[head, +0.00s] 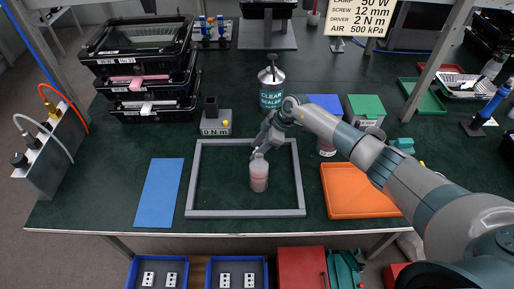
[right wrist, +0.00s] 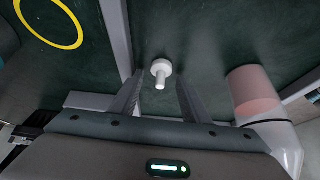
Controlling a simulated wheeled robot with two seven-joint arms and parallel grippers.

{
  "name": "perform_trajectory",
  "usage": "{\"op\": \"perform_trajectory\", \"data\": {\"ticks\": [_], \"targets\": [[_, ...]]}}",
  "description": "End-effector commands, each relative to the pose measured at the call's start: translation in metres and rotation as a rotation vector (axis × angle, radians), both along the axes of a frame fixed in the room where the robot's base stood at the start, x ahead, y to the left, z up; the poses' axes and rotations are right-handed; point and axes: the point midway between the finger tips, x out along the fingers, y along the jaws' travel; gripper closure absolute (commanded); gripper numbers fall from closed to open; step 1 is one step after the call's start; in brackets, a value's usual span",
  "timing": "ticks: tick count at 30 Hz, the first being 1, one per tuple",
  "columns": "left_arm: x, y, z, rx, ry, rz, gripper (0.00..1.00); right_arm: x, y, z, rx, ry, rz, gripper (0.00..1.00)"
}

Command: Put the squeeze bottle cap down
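The squeeze bottle (head: 259,176) stands upright inside the grey frame on the green table, pale and translucent with pinkish contents. It also shows at the right of the right wrist view (right wrist: 255,95). The white squeeze bottle cap (right wrist: 161,72), with a narrow nozzle, shows between the fingertips of my right gripper (right wrist: 159,88). A gap shows on each side of the cap, so the fingers are open and not touching it. In the head view my right gripper (head: 263,145) is just behind the bottle top, and the cap cannot be made out there. My left gripper is out of view.
The grey frame (head: 246,213) surrounds the bottle. A blue mat (head: 159,193) lies to its left and an orange tray (head: 360,191) to its right. A silver-topped sealer can (head: 271,87) stands behind. A yellow ring (right wrist: 48,22) shows in the wrist view.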

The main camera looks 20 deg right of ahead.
Motion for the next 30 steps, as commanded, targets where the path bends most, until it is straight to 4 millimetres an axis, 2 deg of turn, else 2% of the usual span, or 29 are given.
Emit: {"op": "perform_trajectory", "data": {"ticks": [8,14,30], "targets": [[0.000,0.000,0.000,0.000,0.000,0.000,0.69,0.000,0.000,0.002,0.000,-0.001,0.000,0.58],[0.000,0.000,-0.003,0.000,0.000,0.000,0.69,-0.001,-0.008,0.013,-0.001,-0.002,-0.001,0.58],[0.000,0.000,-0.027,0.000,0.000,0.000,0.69,-0.016,-0.048,0.088,-0.002,-0.003,-0.001,0.58]]}}
